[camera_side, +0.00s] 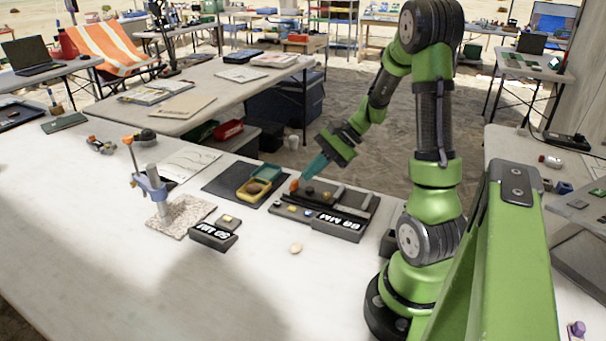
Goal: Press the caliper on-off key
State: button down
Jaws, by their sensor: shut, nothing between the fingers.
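The dark caliper (358,203) lies on the white table in front of my arm, with a tilted display (338,223) whose digits and "MM" appear upside down. Small keys (291,209), yellowish and bluish, sit on its front left beside the display. I cannot tell which is the on-off key. My gripper (308,174) has teal fingers, shut and empty, pointing down and left over the caliper's left end. A small orange piece (294,186) shows at the fingertips. I cannot tell whether it belongs to the caliper or whether the fingers touch it.
A second display unit (214,237) stands left, near a blue clamp on a post (151,184) over a speckled slab (186,215). A pale pebble (296,248) lies in front. The front left table is clear.

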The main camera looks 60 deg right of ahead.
aim_at(312, 212)
jog(key=shift+f, duration=4.3)
jog(key=shift+f, duration=0.1)
jog(key=shift+f, duration=0.3)
jog(key=shift+f, duration=0.35)
jog(key=shift+r, duration=0.75)
jog(key=shift+r, duration=2.55)
